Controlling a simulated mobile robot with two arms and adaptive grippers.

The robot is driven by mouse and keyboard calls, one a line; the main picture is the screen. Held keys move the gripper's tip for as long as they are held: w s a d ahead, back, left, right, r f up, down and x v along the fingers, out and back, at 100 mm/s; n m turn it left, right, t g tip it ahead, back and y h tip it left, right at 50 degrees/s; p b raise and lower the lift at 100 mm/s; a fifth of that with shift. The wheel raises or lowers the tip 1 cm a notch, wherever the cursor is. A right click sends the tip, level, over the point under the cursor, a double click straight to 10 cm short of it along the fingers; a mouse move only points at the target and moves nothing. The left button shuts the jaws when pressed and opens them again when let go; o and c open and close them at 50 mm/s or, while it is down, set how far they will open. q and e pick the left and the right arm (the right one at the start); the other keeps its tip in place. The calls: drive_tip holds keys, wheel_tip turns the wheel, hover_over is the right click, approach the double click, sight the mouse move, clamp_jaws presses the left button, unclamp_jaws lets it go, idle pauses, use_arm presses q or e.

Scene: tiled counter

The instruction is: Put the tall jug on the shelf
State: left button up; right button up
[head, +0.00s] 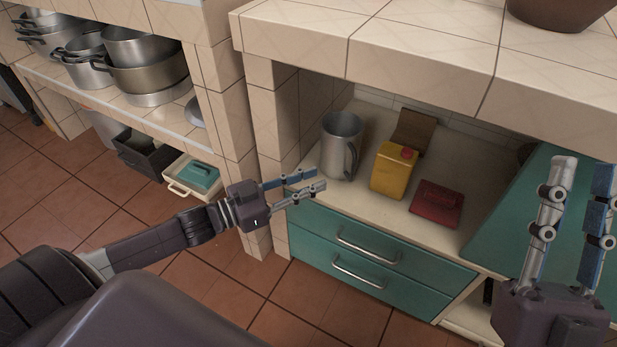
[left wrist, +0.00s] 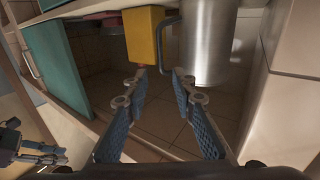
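The tall grey metal jug (head: 341,146) stands upright on the cream surface above the teal drawers, inside the recess under the tiled counter. Its handle is on its right side, and it also shows in the left wrist view (left wrist: 207,45). My left gripper (head: 321,179) is open and empty, its fingertips just in front of the jug's lower part and apart from it in the left wrist view (left wrist: 160,76). My right gripper (head: 585,165) is open and empty at the far right. A tiled shelf (head: 120,103) at the left holds several metal pots.
A yellow can (head: 393,171) with a red cap stands right of the jug, beside a red box (head: 436,203) and a brown block (head: 413,131). A tiled pillar (head: 268,130) separates the recess from the pot shelf. The counter top (head: 400,45) overhangs the jug.

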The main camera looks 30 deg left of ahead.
use_arm(q)
drive_tip(key=s+d+r+t+h, duration=0.1)
drive_tip(key=s+d+r+t, duration=0.15)
drive_tip(key=d+r, duration=0.4)
drive_tip(key=s+d+r+t+h, duration=0.1)
drive_tip(key=s+d+r+t, duration=0.15)
drive_tip(key=d+r, duration=0.4)
drive_tip(key=s+a+r+n+t+y, duration=0.1)
drive_tip(key=s+r+n+t+y, duration=0.1)
drive_tip(key=r, duration=0.6)
drive_tip(key=s+a+r+n+t+y, duration=0.1)
drive_tip(key=s+r+n+t+y, duration=0.1)
drive_tip(key=r, duration=0.6)
drive_tip(key=s+t+y, duration=0.1)
drive_tip(key=s+t, duration=0.1)
drive_tip(key=t, duration=0.1)
drive_tip(key=shift+r, duration=0.2)
drive_tip(key=shift+a, duration=0.1)
